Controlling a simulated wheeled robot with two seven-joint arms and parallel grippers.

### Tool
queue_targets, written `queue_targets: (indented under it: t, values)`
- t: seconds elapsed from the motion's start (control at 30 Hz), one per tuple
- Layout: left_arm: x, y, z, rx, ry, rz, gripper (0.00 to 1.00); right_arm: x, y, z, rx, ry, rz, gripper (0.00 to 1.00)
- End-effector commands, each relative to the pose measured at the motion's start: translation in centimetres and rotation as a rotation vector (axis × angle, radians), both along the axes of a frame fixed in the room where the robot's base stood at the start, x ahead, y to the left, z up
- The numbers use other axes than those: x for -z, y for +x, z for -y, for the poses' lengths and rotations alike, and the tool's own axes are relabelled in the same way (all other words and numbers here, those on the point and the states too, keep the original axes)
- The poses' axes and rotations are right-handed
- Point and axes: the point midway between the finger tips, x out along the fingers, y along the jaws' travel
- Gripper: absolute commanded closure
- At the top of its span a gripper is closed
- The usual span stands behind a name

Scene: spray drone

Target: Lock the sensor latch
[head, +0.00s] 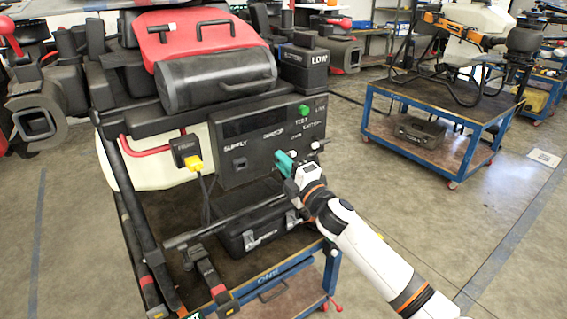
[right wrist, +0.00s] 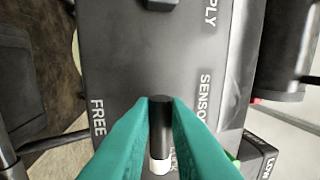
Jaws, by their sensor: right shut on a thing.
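The dark control panel (head: 232,128) on the drone's front carries white labels, with a SENSOR label above my right gripper (head: 287,163). The teal fingers are shut on the sensor latch, a small black post with a white band at its lower end. In the right wrist view the latch (right wrist: 160,118) stands between the fingertips (right wrist: 160,101). The words SENSOR and FREE are printed on either side of it; another word is mostly hidden behind the fingers. In the head view the gripper hides the latch. My left gripper is not in view.
A yellow plug (head: 193,162) sits in a socket left of the panel. A black case (head: 262,232) lies below it on the blue-framed cart (head: 280,268). A green button (head: 305,109) is at the panel's upper right.

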Motion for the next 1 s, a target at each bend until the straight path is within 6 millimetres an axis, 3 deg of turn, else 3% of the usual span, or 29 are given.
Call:
queue_targets:
  t: [0.1, 0.13, 0.27, 0.67, 1.0]
  values:
    - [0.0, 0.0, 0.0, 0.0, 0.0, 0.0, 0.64, 0.1, 0.0, 0.0, -0.001, -0.003, 0.0, 1.0]
    - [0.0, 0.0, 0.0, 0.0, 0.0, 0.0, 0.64, 0.1, 0.0, 0.0, -0.001, -0.003, 0.0, 0.84]
    - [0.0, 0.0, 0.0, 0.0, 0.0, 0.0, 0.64, 0.1, 0.0, 0.0, -0.001, -0.002, -0.001, 0.64]
    - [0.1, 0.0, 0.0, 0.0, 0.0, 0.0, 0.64, 0.3, -0.6, 0.6, 0.001, -0.001, 0.0, 0.64]
    - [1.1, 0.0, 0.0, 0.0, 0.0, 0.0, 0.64, 1.8, -5.9, 4.4, 0.0, -0.004, -0.001, 0.64]
